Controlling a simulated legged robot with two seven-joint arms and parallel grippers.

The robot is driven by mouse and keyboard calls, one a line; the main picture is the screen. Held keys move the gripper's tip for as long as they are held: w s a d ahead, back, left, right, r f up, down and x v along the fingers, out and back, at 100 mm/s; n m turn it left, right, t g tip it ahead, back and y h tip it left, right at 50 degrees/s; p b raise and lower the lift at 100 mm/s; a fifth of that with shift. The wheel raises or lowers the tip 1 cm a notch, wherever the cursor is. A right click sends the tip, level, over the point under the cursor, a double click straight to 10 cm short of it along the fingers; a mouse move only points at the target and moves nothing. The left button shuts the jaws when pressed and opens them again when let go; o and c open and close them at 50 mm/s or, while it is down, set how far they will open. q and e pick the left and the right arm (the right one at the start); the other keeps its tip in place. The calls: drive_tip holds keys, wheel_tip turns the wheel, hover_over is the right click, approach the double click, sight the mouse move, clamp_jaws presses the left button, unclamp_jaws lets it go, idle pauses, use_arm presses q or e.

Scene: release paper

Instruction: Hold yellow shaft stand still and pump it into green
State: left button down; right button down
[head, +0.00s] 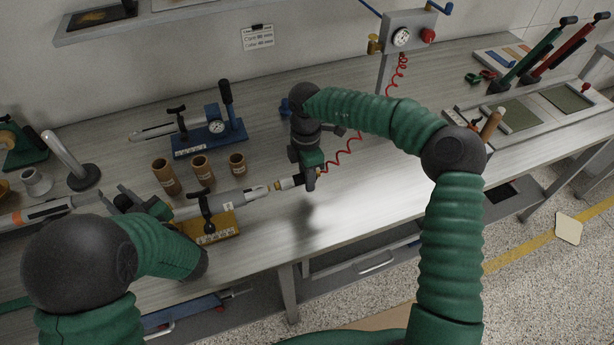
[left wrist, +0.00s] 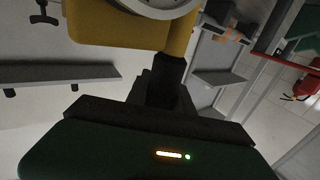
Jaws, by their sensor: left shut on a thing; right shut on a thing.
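The yellow shaft stand (head: 225,229) stands near the bench's front edge, with a black T-handle clamp. It bears a grey shaft (head: 238,198) whose tip points right. My left gripper (left wrist: 166,85) is shut on the yellow stand (left wrist: 125,30), seen in the left wrist view; in the head view my forearm hides much of its grip. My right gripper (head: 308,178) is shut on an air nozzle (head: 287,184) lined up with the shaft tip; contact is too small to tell. A red coiled hose (head: 345,150) runs to a gauge (head: 401,38), whose needle is unreadable.
Three brown cores (head: 200,170) stand behind the shaft. A blue stand (head: 210,140) with a gauge and lever is further back. Another shaft (head: 35,215) with an orange band lies at left. Bare bench lies right of the nozzle.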

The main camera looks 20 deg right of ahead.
sight(318, 176)
use_arm(q)
drive_tip(key=shift+d, duration=0.1)
use_arm(e)
drive_tip(key=shift+a, duration=1)
idle(1.1)
use_arm(q)
drive_tip(key=shift+d, duration=0.25)
use_arm(e)
drive_tip(key=shift+a, duration=0.3)
idle(3.0)
drive_tip(key=shift+d, duration=0.15)
use_arm(q)
drive_tip(key=shift+a, duration=0.25)
use_arm(e)
drive_tip(key=shift+d, duration=2.75)
use_arm(q)
drive_tip(key=c, duration=1)
unclamp_jaws()
drive_tip(key=shift+a+r, duration=0.1)
